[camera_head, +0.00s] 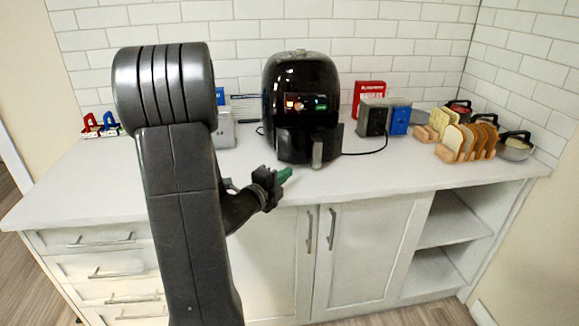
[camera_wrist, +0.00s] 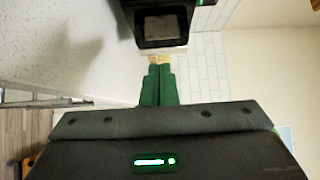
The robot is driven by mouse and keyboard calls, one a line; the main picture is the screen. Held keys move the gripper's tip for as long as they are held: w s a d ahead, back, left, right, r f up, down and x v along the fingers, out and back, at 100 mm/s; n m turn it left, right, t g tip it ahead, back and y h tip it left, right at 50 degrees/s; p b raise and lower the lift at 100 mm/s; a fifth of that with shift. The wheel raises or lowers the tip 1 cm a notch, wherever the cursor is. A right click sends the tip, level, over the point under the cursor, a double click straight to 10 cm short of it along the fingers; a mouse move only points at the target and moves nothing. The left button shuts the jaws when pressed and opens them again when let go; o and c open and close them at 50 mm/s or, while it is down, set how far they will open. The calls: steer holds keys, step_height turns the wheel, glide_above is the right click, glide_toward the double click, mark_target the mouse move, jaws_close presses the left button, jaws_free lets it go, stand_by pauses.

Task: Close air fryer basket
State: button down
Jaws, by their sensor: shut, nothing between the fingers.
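The black air fryer (camera_head: 300,88) stands upright on the white counter against the tiled wall. Its basket (camera_head: 292,146) juts forward from the lower front, with a grey upright handle (camera_head: 317,155) on its face. The wrist view shows the fryer at the top edge, with the dark rim of a box-like part that looks like the basket (camera_wrist: 141,30) and a grey inside. My gripper (camera_head: 286,174) is at the counter's front edge, left of and in front of the handle, apart from it. Its green fingers (camera_wrist: 159,62) are together and empty, pointing toward the basket.
Bread slices in a rack (camera_head: 466,140) and pots are farther right. A red box (camera_head: 367,95) is behind. Counter in front of the fryer is clear.

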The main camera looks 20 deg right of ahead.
steer(key=p, duration=0.2)
glide_toward(307, 149)
steer(key=d, duration=0.2)
steer(key=s+d, duration=0.1)
steer(key=d, duration=0.1)
steer(key=shift+s+d, duration=0.1)
steer(key=w, duration=0.1)
steer(key=w+p, duration=0.1)
steer(key=w, duration=0.1)
steer(key=shift+w+d, duration=0.15)
steer(key=shift+d, duration=0.2)
steer(key=shift+w+d, duration=0.15)
steer(key=shift+w, duration=0.25)
